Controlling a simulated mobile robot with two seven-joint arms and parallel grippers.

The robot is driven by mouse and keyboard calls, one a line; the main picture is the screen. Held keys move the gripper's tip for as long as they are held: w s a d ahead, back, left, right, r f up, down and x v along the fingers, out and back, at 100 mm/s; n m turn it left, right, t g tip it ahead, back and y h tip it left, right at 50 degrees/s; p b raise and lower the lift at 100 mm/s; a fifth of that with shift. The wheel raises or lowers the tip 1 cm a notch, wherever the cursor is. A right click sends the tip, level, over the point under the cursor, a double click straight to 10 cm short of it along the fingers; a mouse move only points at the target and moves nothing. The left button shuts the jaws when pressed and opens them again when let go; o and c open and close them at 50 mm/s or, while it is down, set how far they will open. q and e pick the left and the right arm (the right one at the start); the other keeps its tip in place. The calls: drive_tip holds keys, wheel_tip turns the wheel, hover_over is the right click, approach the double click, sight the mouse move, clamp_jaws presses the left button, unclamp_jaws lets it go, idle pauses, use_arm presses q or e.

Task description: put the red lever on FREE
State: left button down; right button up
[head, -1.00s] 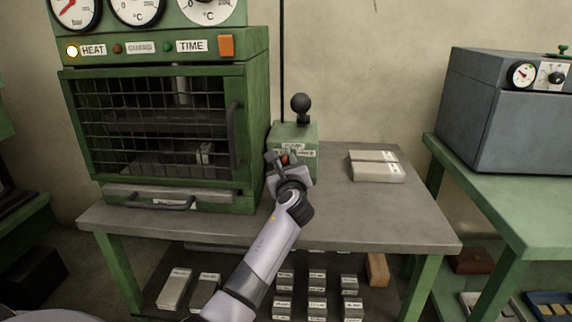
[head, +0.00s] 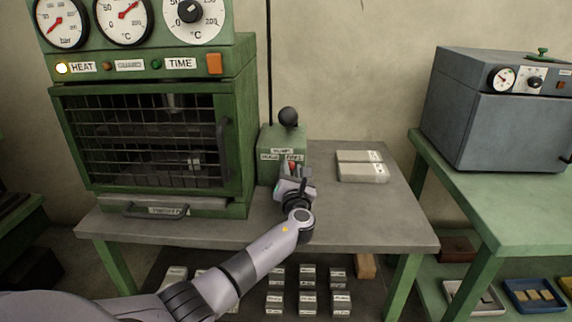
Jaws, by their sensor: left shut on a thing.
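The red lever (head: 292,166) is on the front of a small green box (head: 268,141) on the grey table. Two small white labels sit side by side on the box's front. The right one appears to read FREE (head: 294,157), and the lever is just below it. The left label is harder to read. My left gripper (head: 293,178) is at the box's front, shut on the lever and hiding its lower part. My right gripper is not in view.
A green oven (head: 243,120) with a mesh door stands left of the box. A black ball knob (head: 288,116) tops the box. Pale labelled blocks (head: 362,172) lie to the right on the grey table (head: 380,220). A grey-blue cabinet (head: 500,125) stands further right.

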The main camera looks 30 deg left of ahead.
use_arm(q)
drive_tip(key=shift+w+d+f+m+t+p, duration=0.15)
drive_tip(key=shift+d+f+m, duration=0.1)
drive_tip(key=shift+m, duration=0.45)
drive_tip(key=shift+w+d+f+m+t+p, duration=0.1)
drive_tip(key=shift+d+f+m+t+p, duration=0.1)
drive_tip(key=shift+m, duration=0.5)
drive_tip(key=c, duration=0.9)
unclamp_jaws()
drive_tip(key=shift+o, duration=0.2)
drive_tip(key=shift+s+d, duration=0.1)
drive_tip(key=shift+s+d, duration=0.25)
drive_tip(key=shift+p+v, duration=0.75)
drive_tip(key=shift+v, duration=2.4)
drive_tip(key=shift+s, duration=0.1)
